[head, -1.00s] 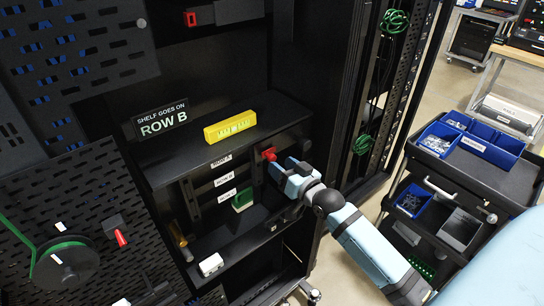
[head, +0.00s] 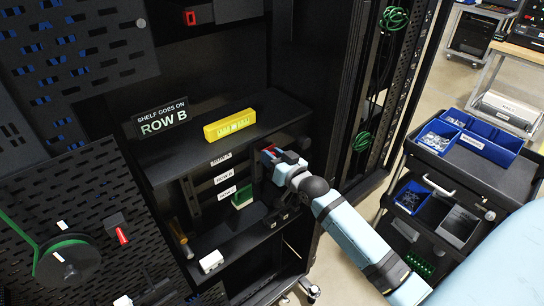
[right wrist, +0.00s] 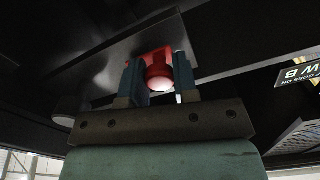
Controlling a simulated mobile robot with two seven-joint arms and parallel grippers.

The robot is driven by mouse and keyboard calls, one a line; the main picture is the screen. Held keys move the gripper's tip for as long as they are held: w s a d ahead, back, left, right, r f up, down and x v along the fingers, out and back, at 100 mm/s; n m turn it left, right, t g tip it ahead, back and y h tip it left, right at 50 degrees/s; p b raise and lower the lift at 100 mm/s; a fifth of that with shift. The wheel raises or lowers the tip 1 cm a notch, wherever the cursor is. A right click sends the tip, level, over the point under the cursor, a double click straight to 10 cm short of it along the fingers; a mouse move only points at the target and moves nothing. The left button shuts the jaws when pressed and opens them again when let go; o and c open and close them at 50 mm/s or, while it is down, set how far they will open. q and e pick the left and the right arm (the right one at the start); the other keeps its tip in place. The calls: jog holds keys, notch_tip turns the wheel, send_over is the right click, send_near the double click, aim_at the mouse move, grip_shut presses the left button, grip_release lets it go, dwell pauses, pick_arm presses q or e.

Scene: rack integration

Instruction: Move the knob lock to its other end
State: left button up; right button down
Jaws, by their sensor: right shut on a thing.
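The red knob lock (right wrist: 158,72) sits between the two fingers of my right gripper (right wrist: 160,82) in the right wrist view. It is mounted on a dark metal plate. In the head view my right gripper (head: 270,157) is at the right end of the rack opening, beside the row labels. It is shut on the knob, which is mostly hidden there. My left gripper does not show.
A black shelf (head: 290,112) with a yellow level-like block (head: 230,125) and a "Shelf goes on ROW B" sign (head: 161,118) lies above the gripper. A green block (head: 242,197) and a white box (head: 211,262) are below. A cart with blue bins (head: 470,142) stands at right.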

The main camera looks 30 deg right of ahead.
jog(key=shift+w+d+r, duration=0.1)
jog(key=shift+w+d, duration=0.05)
jog(key=shift+d, duration=1.1)
jog(key=c, duration=1.2)
grip_release()
jog(key=shift+c, duration=0.2)
jog(key=o, duration=0.4)
jog(key=shift+d, duration=0.15)
jog(key=shift+c, duration=0.2)
